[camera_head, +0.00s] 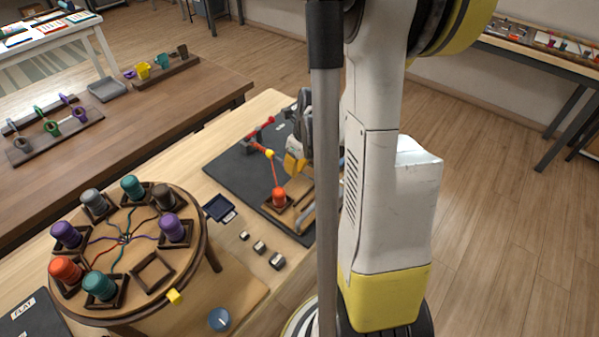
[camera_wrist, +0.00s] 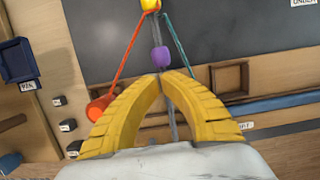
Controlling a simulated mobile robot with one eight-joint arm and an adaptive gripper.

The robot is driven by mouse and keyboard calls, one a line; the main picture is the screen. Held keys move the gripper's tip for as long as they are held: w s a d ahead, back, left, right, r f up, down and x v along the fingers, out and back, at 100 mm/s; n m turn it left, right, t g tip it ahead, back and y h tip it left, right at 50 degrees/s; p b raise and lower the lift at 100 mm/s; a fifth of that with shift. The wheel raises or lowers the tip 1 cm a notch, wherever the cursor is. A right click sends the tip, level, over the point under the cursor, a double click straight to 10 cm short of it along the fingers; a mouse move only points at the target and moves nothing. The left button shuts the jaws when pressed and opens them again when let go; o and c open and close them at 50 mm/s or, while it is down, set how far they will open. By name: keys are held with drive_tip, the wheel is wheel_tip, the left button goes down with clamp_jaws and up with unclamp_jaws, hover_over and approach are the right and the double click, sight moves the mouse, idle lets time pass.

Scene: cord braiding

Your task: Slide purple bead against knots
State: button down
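The purple bead (camera_wrist: 160,57) sits on a grey cord (camera_wrist: 155,27), just beyond my fingertips in the wrist view. My gripper (camera_wrist: 162,74) has its two yellow fingertips nearly together, at the near edge of the bead. The grey cord runs between the fingers; whether they pinch it is unclear. A yellow piece (camera_wrist: 150,4) is at the top, where the orange cord (camera_wrist: 130,45), grey cord and teal cord (camera_wrist: 180,45) meet. No knots can be made out. In the head view my gripper (camera_head: 295,163) is partly hidden by my arm, and the purple bead cannot be seen.
An orange bobbin (camera_wrist: 100,108) is left of my fingers; an empty wooden holder (camera_wrist: 230,78) is to their right. The dark mat (camera_head: 236,170) lies beneath. A round braiding stand (camera_head: 128,240) with several bobbins stands left. Small blocks (camera_head: 260,248) lie between.

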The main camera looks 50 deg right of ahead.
drive_tip(key=shift+w, duration=0.1)
drive_tip(key=w, duration=0.3)
drive_tip(key=shift+w+a, duration=0.15)
drive_tip(key=shift+w, duration=0.2)
drive_tip(key=shift+s, duration=0.2)
